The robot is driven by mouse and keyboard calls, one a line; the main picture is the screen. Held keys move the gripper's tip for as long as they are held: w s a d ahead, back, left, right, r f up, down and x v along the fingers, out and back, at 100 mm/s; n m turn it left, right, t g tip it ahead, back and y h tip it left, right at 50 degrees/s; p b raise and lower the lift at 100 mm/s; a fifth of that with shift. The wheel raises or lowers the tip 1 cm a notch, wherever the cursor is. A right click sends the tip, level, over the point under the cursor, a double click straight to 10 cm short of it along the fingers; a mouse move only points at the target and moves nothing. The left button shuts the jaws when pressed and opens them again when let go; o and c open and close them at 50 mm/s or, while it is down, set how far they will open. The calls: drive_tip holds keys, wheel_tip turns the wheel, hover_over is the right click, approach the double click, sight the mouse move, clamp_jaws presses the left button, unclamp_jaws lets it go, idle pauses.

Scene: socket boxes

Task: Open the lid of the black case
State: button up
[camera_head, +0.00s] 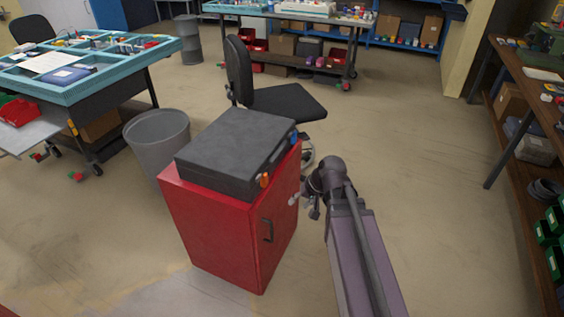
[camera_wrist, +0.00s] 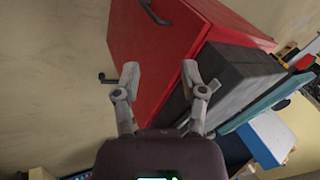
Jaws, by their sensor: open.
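The black case (camera_head: 235,145) lies flat with its lid shut on top of a red cabinet (camera_head: 215,230). An orange piece (camera_head: 264,180) and a blue piece (camera_head: 293,138) show on its right-hand side. The case also shows in the wrist view (camera_wrist: 235,82), turned on its side. My gripper (camera_head: 303,206) is to the right of the cabinet, a little below the case and apart from it. In the wrist view my gripper (camera_wrist: 160,76) is open and empty, with the red cabinet beyond its fingers; the right finger overlaps the case's edge in the picture.
The cabinet has a dark handle (camera_head: 267,230) on its side. A grey bin (camera_head: 158,145) stands at its left and a black chair (camera_head: 275,95) behind it. A workbench (camera_head: 545,100) stands at the right.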

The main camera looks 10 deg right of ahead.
drive_tip(key=w+f+m+t+y+b, duration=0.3)
drive_tip(key=w+t+y+b, duration=0.2)
drive_tip(key=w+b, duration=0.45)
drive_tip(key=m+t+y+b, duration=0.1)
drive_tip(key=m+t+b, duration=0.5)
drive_tip(key=t+b, duration=0.15)
approach(281, 152)
drive_tip(key=shift+g, duration=0.35)
drive_tip(key=v, duration=0.4)
drive_tip(key=shift+w+d+b, duration=0.25)
drive_tip(key=shift+d+b, duration=0.05)
drive_tip(key=shift+b, duration=0.1)
drive_tip(key=shift+x, duration=6.9)
clamp_jaws()
